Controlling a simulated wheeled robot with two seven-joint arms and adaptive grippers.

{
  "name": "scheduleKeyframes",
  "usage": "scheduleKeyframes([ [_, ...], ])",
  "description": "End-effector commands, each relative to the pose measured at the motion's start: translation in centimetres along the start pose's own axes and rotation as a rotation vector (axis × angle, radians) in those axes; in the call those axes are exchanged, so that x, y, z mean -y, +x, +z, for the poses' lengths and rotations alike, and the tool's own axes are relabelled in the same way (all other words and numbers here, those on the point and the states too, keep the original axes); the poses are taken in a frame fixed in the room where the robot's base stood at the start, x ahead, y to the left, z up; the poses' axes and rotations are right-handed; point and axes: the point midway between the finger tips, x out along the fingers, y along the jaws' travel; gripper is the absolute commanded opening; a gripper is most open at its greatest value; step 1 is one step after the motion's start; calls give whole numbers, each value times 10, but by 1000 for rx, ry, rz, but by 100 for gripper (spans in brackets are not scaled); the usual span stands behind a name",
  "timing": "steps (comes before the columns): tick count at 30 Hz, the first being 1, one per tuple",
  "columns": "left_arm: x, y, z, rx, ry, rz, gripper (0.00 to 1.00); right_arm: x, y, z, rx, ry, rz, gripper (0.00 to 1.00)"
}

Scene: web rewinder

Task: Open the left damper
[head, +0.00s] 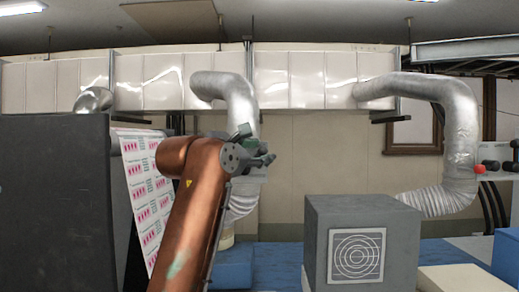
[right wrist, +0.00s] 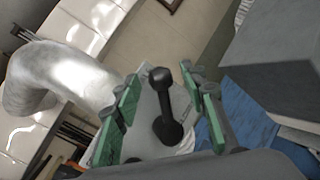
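A black lever with a rounded knob at its end (right wrist: 165,104) stands on a pale plate in the right wrist view; I take it for the left damper's handle. My right gripper (right wrist: 160,85) is open, with its green-padded fingers on either side of the lever and visible gaps to it. In the head view my right gripper (head: 262,152) is in front of the lower part of the left silver duct (head: 236,98), hiding the lever there. My left gripper is not in view.
A grey box with a round grille (head: 357,254) stands at the right of the duct. A dark grey cabinet (head: 55,205) and a printed web (head: 147,200) are at the left. Another silver duct (head: 458,130) and a red knob (head: 480,169) are at the far right.

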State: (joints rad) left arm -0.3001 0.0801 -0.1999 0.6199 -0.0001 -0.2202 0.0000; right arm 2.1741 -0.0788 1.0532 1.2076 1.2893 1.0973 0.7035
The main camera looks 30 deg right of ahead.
Motion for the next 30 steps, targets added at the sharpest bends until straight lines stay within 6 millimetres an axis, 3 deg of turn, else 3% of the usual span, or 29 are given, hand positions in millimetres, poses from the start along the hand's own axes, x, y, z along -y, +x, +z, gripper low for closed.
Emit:
scheduleKeyframes([
  [8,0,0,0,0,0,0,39,0,2,0,0,-1,0,39],
  [24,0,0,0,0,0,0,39,0,2,0,0,-1,0,2],
  [30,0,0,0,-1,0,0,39,0,2,0,0,-1,0,0],
])
